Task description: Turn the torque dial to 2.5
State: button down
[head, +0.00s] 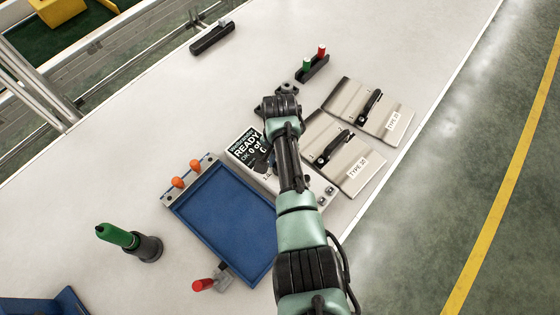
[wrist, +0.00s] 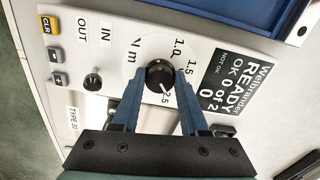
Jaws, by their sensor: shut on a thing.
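The torque dial (wrist: 160,75) is a round black knob on a white panel, with a scale around it showing 1.0, 1.5 and 2.5. A short white mark on it appears to point at or near the 2.5 label. My gripper (wrist: 160,72) has its two blue fingers on either side of the knob, shut on it.
Buttons (wrist: 56,53), including a yellow CLR, and a small toggle (wrist: 93,80) sit near the dial. The table behind is mostly clear.

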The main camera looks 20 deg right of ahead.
jog(key=shift+w+r+m, duration=0.1)
jog(key=shift+m, duration=1)
jog(key=shift+c, duration=2.1)
grip_release()
notch_tip(320, 180, up, 13)
